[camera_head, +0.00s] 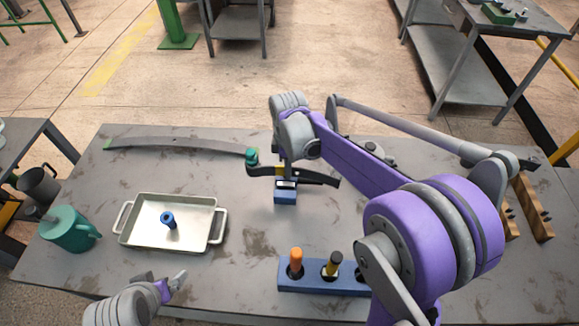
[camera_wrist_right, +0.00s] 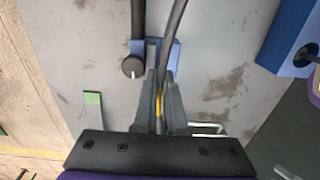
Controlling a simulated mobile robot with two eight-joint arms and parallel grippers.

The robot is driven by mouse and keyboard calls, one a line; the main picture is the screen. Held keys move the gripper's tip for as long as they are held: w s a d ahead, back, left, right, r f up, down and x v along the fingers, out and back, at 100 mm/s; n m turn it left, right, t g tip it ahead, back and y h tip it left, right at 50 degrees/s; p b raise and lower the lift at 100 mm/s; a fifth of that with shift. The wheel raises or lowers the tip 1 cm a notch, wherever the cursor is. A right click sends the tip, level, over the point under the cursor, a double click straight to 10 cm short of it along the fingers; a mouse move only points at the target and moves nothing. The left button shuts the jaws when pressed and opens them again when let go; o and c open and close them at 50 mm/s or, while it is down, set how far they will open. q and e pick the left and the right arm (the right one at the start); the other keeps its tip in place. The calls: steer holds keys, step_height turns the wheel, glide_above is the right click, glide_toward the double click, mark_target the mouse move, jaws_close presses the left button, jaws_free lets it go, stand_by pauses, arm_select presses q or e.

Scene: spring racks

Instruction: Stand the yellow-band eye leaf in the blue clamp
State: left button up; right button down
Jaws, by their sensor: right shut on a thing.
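The blue clamp (camera_head: 285,196) stands mid-table; its blue body (camera_wrist_right: 170,52) and a dark round knob (camera_wrist_right: 132,67) show in the right wrist view. My right gripper (camera_head: 287,165) is just above the clamp, shut on the dark curved eye leaf (camera_head: 322,177). In the right wrist view the leaf (camera_wrist_right: 176,22) looks narrow, and its yellow band (camera_wrist_right: 158,102) lies between the fingers (camera_wrist_right: 162,95). The leaf passes over or beside the clamp; I cannot tell whether it is seated. My left gripper (camera_head: 172,282) is low at the front left; its opening is unclear.
A grey tray (camera_head: 130,237) holding a small blue piece (camera_head: 169,219) is left of the clamp. A teal can (camera_head: 68,230) stands farther left. A long leaf (camera_head: 175,144) lies behind. A blue block (camera_head: 315,285) with handled tools stands in front. Wooden racks (camera_head: 530,205) are at right.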

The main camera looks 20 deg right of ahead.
mark_target(289, 183)
arm_select(q)
steer(key=shift+f, duration=0.2)
arm_select(e)
steer(key=shift+f, duration=0.1)
arm_select(q)
steer(key=shift+s+f+b, duration=0.25)
steer(key=shift+f+b, duration=0.3)
steer(key=shift+f, duration=0.15)
steer(key=shift+s+f+b, duration=0.25)
steer(key=shift+f+b, duration=0.3)
steer(key=shift+f, duration=0.1)
steer(key=shift+s+f+b, duration=0.25)
steer(key=shift+f+b, duration=0.3)
steer(key=shift+f, duration=0.15)
arm_select(e)
steer(key=shift+f, duration=2.65)
arm_select(q)
steer(key=shift+s+f+b, duration=0.2)
steer(key=shift+f+b, duration=0.45)
steer(key=shift+f, duration=0.1)
arm_select(e)
steer(key=shift+f, duration=0.85)
arm_select(q)
steer(key=shift+w+r, duration=0.1)
steer(key=shift+r, duration=0.2)
arm_select(e)
steer(key=shift+r, duration=0.4)
